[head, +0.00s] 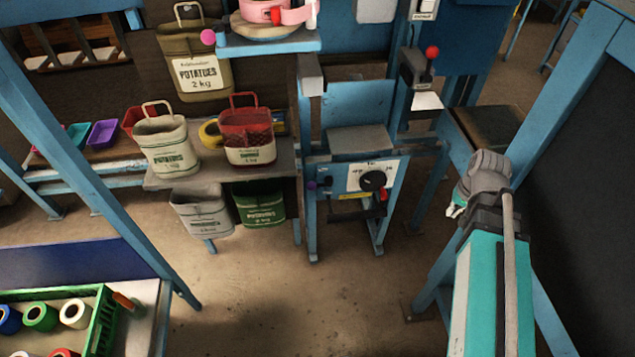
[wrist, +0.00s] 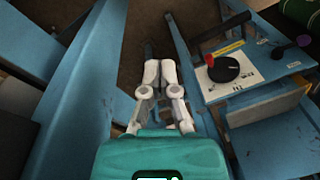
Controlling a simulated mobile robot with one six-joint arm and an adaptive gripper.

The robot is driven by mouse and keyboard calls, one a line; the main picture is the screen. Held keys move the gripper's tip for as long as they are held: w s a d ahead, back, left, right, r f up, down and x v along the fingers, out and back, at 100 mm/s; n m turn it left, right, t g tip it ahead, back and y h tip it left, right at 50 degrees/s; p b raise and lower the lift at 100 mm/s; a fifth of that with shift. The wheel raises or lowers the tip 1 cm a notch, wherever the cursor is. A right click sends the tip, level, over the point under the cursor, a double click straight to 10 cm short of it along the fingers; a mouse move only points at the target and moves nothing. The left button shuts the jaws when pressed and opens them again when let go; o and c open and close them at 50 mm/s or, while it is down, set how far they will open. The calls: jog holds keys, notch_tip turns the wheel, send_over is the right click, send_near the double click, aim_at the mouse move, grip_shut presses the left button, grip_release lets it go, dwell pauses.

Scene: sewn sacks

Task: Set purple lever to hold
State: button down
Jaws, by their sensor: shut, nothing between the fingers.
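The purple lever (head: 313,185) is a small purple knob on a short stem. It sticks out at the left of the front panel (head: 350,192) of a blue machine in the head view. In the wrist view the purple lever (wrist: 303,41) shows at the upper right, beyond the black dial (wrist: 224,68), on the tilted panel. The setting marks beside it are too small to read. My gripper (head: 455,209) is to the right of the machine, apart from the lever. In the wrist view its fingers (wrist: 160,68) are together and empty.
A red-knobbed lever (head: 432,54) stands higher up, and a red handle (head: 383,195) is by the dial. A pink knob (head: 208,37) is at the upper left shelf. Blue posts flank my arm. Sacks (head: 167,147) stand on a shelf left of the machine.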

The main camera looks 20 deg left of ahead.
jog(key=w+a+f+n+y+b, duration=0.1)
jog(key=w+a+f+y+b, duration=0.1)
jog(key=a, duration=1)
jog(key=w+a+f+n+y+b, duration=0.1)
jog(key=w+a+f+b, duration=0.3)
jog(key=a, duration=0.9)
jog(key=w+a+f+n+y+b, duration=0.2)
jog(key=a+b, duration=0.4)
jog(key=a, duration=0.6)
jog(key=shift+w+a+f+y, duration=0.4)
jog(key=shift+w+f, duration=0.25)
jog(key=shift+f, duration=0.2)
jog(key=shift+f, duration=0.2)
jog(key=shift+b+x, duration=4.15)
jog(key=shift+x, duration=0.65)
jog(key=shift+s+a, duration=0.1)
jog(key=shift+d, duration=0.2)
